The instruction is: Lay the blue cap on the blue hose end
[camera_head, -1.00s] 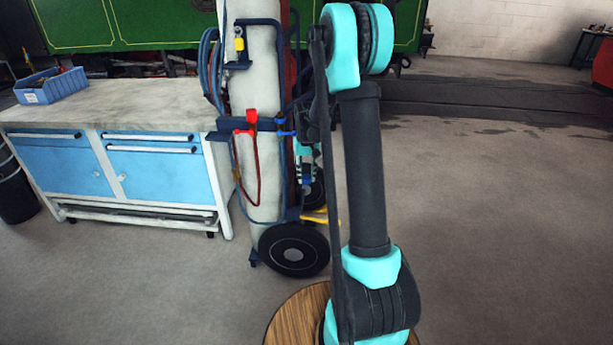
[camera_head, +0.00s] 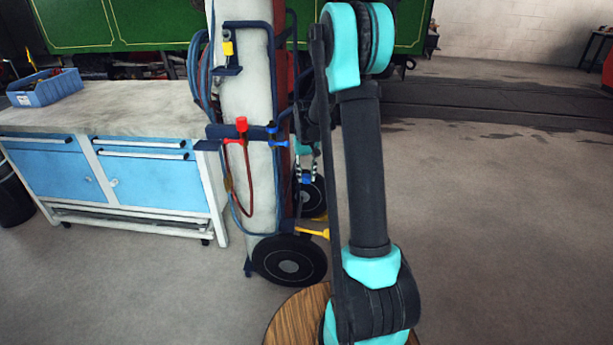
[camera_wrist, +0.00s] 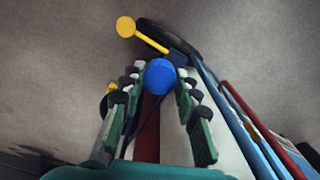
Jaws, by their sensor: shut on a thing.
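My gripper (camera_wrist: 158,80) is shut on the blue cap (camera_wrist: 160,77), which shows as a round blue face between the fingertips in the wrist view. In the head view the gripper (camera_head: 305,172) is small and partly hidden behind my arm, with the cap (camera_head: 306,179) at its tips. The blue hose end (camera_head: 278,142) appears as a small blue fitting on the cylinder cart's bracket, up and left of the gripper. The cap is apart from it in the picture. I cannot make out the hose end in the wrist view.
The cart holds a pale gas cylinder (camera_head: 247,90), a red fitting (camera_head: 241,125), a yellow piece (camera_head: 228,48) and a black wheel (camera_head: 289,261). A yellow rod with a round end (camera_wrist: 125,27) juts out low. A workbench (camera_head: 110,105) stands left. Floor at right is clear.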

